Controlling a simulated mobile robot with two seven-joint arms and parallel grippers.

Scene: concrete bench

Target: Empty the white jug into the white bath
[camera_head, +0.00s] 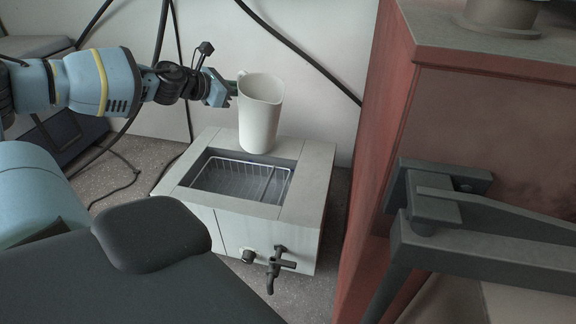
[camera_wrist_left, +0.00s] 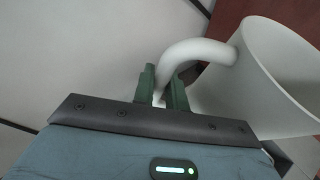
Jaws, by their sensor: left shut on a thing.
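The white jug (camera_head: 259,118) is upright or nearly so in the head view, over the back edge of the white bath (camera_head: 314,178). I cannot tell whether its base touches the bath. My left gripper (camera_head: 232,88) comes in from the left and is shut on the jug's handle. In the left wrist view the green fingers of the left gripper (camera_wrist_left: 167,90) close around the curved handle, and the jug (camera_wrist_left: 270,85) stands to the right. The inside of the jug is hidden. The bath has an open basin with a wire basket (camera_head: 240,180) in it. My right gripper is not in view.
A dark tap (camera_head: 277,268) and a knob (camera_head: 248,257) stick out of the bath's front. A red-brown cabinet (camera_head: 385,130) with dark metal brackets stands close on the right. Dark cables hang along the pale wall behind.

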